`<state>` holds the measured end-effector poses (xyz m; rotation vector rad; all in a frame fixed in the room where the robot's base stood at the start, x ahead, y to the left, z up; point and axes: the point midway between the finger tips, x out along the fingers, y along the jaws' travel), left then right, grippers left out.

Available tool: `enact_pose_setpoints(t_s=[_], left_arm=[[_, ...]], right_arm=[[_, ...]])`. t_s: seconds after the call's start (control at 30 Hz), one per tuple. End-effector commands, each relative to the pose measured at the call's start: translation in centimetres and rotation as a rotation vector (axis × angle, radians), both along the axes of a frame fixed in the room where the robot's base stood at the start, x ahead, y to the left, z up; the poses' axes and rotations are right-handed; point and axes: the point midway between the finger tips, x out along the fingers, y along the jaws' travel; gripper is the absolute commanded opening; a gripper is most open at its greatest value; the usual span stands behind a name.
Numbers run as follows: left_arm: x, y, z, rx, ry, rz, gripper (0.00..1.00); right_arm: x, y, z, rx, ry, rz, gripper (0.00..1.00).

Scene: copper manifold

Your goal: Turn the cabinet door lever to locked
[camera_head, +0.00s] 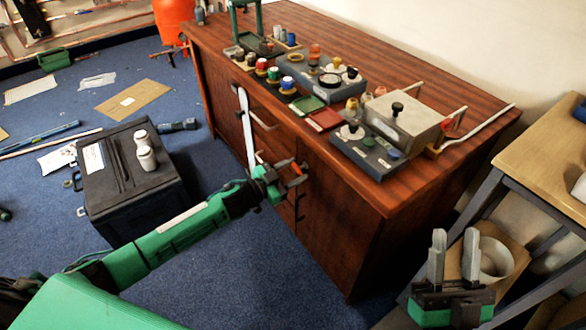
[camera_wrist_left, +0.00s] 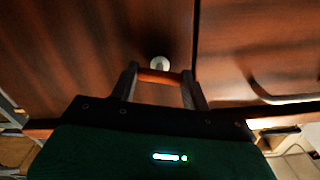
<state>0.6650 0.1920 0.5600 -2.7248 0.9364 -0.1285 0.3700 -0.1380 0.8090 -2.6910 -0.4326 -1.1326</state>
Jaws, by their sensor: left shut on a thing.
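The cabinet (camera_head: 330,215) is a dark red-brown wooden unit with doors and drawers. Its orange door lever (camera_head: 297,169) is on the front, at my left gripper (camera_head: 290,175). In the left wrist view the lever (camera_wrist_left: 160,76) lies across the picture between the two fingers of my left gripper (camera_wrist_left: 160,84), which is shut on it. A pale round hub (camera_wrist_left: 160,63) shows just behind the lever. My right gripper (camera_head: 454,255) is open and empty at the lower right, away from the cabinet. The fingers and arm partly hide the lever in the head view.
The cabinet top holds button boxes (camera_head: 325,82) and a metal box (camera_head: 405,117). A black case (camera_head: 125,175) with white bottles stands on the blue floor at left. A wooden table (camera_head: 550,165) stands at right. A curved handle (camera_wrist_left: 280,96) is right of my left gripper.

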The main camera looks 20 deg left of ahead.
Motion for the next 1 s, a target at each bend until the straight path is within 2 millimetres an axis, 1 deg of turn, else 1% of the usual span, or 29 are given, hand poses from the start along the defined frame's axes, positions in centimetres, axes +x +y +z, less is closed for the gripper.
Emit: enact_pose_setpoints(t_s=[0.03,0.2,0.4,0.5,0.73,1.0], left_arm=[[0.0,0.0,0.2,0.035,-0.026,0.0,0.24],[0.0,-0.1,0.2,0.162,-0.126,-0.001,0.24],[0.0,0.0,0.1,0.314,-0.243,0.0,0.24],[0.0,0.0,0.0,0.387,-0.302,-0.001,0.24],[0.0,0.0,0.0,0.56,-0.437,-0.001,0.24],[0.0,0.0,-0.1,0.757,-0.59,-0.001,0.24]], right_arm=[[0.4,0.4,-0.6,-0.013,0.06,0.008,0.36],[1.3,1.4,-3.6,-0.054,0.233,0.032,0.36],[1.6,2.2,-6.2,-0.088,0.376,0.054,0.36],[1.6,2.5,-7.1,-0.1,0.425,0.062,0.36],[1.6,2.8,-8.3,-0.113,0.485,0.072,0.36],[1.6,2.8,-8.2,-0.112,0.474,0.071,0.36]])
